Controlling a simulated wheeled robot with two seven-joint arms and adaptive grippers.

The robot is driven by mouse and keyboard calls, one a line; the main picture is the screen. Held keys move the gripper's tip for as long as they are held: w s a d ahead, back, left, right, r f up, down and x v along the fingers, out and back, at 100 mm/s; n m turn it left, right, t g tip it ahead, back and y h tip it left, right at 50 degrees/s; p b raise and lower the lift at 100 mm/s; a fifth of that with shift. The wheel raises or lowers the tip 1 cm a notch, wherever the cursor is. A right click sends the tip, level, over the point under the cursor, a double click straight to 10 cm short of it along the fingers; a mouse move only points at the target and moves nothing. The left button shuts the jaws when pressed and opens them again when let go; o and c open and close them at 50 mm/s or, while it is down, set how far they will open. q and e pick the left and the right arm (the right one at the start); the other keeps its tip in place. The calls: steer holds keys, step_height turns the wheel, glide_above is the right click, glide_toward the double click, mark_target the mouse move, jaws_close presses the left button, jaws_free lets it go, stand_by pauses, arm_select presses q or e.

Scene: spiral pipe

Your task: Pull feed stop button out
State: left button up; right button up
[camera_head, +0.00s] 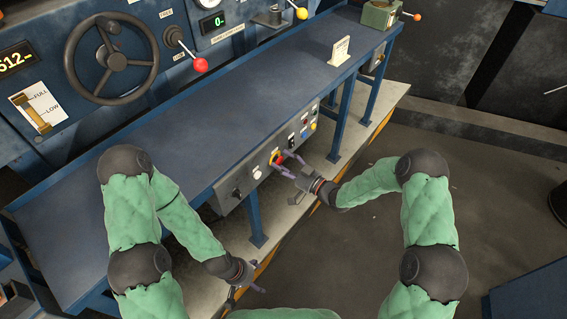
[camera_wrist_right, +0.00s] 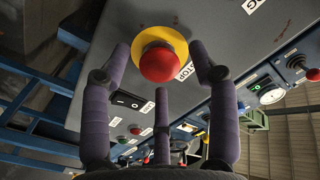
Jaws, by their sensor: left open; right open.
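The feed stop button is a red mushroom button (camera_wrist_right: 158,63) on a yellow round plate (camera_wrist_right: 146,36), set in a grey control panel. In the head view the red button (camera_head: 277,159) is partly hidden by the gripper fingers. My right gripper (camera_head: 281,163) is open at the panel front. In the right wrist view its purple fingers (camera_wrist_right: 162,75) stand spread around the button, one on each side and one below; I cannot tell if any finger touches it. A label ending in "STOP" (camera_wrist_right: 185,73) lies beside it. My left gripper (camera_head: 247,289) is open and empty, low near the platform edge.
The panel (camera_head: 237,182) hangs under the blue bench (camera_head: 210,122), with other knobs and a black rocker switch (camera_wrist_right: 127,99) close by. Blue legs (camera_head: 343,115) stand on both sides. A handwheel (camera_head: 112,60) and red-knobbed lever (camera_head: 200,65) are above.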

steer(key=v, duration=1.1)
steer(key=shift+s+d, duration=0.2)
steer(key=shift+d, duration=0.1)
steer(key=shift+f, duration=0.1)
steer(key=s+f+m+g+h, duration=0.2)
steer(key=s+f+m+h, duration=0.15)
steer(key=f, duration=0.45)
steer(key=s+f+m+g+h, duration=0.2)
steer(key=s+f+h, duration=0.25)
steer(key=f, duration=0.25)
steer(key=s+f+m+g+h, duration=0.1)
steer(key=s+f+g, duration=0.1)
steer(key=s, duration=0.7)
steer(key=s+f+m+g, duration=0.1)
steer(key=s+f+g, duration=0.2)
steer(key=s+g, duration=0.2)
steer(key=s, duration=0.3)
steer(key=shift+s+h, duration=0.4)
steer(key=shift+m, duration=0.25)
